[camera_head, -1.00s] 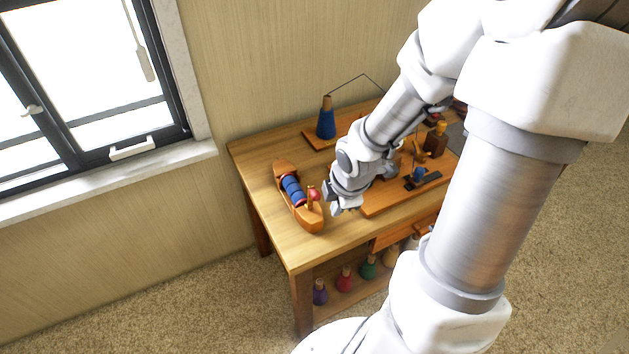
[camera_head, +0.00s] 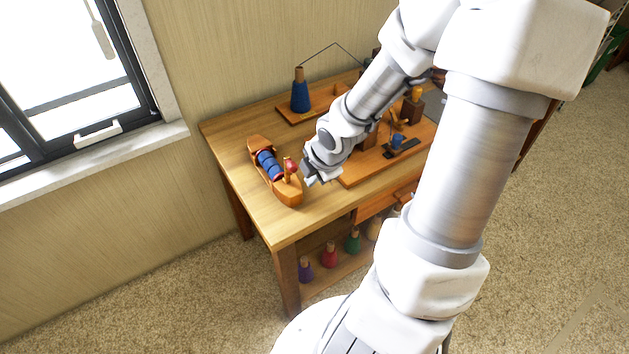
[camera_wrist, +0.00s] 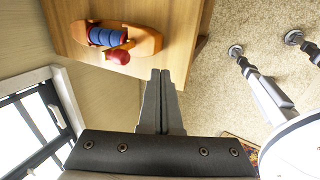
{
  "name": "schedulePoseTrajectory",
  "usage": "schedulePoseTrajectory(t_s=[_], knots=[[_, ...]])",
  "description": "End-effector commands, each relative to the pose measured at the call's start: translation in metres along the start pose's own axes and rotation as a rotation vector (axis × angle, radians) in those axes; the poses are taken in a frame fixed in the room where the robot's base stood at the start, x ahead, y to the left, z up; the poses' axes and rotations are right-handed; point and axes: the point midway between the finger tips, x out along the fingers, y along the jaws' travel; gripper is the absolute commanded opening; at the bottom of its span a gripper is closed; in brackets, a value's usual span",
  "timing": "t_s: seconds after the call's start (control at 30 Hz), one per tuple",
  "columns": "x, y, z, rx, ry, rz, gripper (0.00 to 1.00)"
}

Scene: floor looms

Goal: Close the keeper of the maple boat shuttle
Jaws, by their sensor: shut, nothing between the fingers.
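The maple boat shuttle (camera_head: 286,192) lies near the left end of the wooden table, with blue thread wound inside it. It also shows at the top left of the wrist view (camera_wrist: 147,42). The keeper (camera_head: 288,170) appears as a small wooden piece with a red knob, standing up at the near end of the blue thread. In the wrist view its red knob (camera_wrist: 118,57) sticks out past the shuttle's side. My gripper (camera_head: 309,182) is shut and empty, just right of the shuttle and apart from it. Its fingertips (camera_wrist: 160,73) show together in the wrist view.
A blue thread cone (camera_head: 300,92) stands on a board at the back. A wooden board (camera_head: 362,174) with small fittings lies right of my gripper. Several coloured cones (camera_head: 330,254) stand on the shelf below. The table's front left corner is clear.

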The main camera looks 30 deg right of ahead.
Motion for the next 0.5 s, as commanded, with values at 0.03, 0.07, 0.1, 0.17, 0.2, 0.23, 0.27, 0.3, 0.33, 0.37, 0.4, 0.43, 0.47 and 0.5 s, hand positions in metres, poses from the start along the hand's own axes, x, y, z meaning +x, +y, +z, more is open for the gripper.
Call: schedulePoseTrajectory(t_s=[0.03, 0.07, 0.1, 0.17, 0.2, 0.23, 0.27, 0.3, 0.33, 0.37, 0.4, 0.43, 0.47, 0.5], knots=[[0.012, -0.002, -0.001, -0.002, 0.002, 0.000, 0.00], [0.016, -0.002, -0.001, -0.001, 0.002, 0.000, 0.00], [0.021, -0.003, -0.001, 0.000, 0.001, -0.001, 0.00], [0.028, -0.002, -0.001, 0.000, 0.002, 0.000, 0.00], [0.033, -0.002, -0.001, 0.000, 0.002, 0.000, 0.00], [0.036, -0.002, -0.001, 0.000, 0.001, -0.001, 0.00], [0.040, -0.002, -0.001, 0.001, 0.001, -0.001, 0.00], [0.041, 0.002, -0.001, 0.000, 0.001, 0.000, 0.00], [0.041, 0.009, 0.000, 0.000, 0.001, 0.002, 0.00], [0.042, 0.014, -0.001, 0.001, 0.001, 0.002, 0.00], [0.043, 0.019, -0.001, 0.001, 0.002, 0.001, 0.00], [0.044, 0.022, -0.001, 0.001, 0.002, 0.001, 0.00], [0.045, 0.025, -0.001, 0.001, 0.002, 0.000, 0.00], [0.046, 0.029, -0.001, 0.001, 0.002, 0.000, 0.00]])
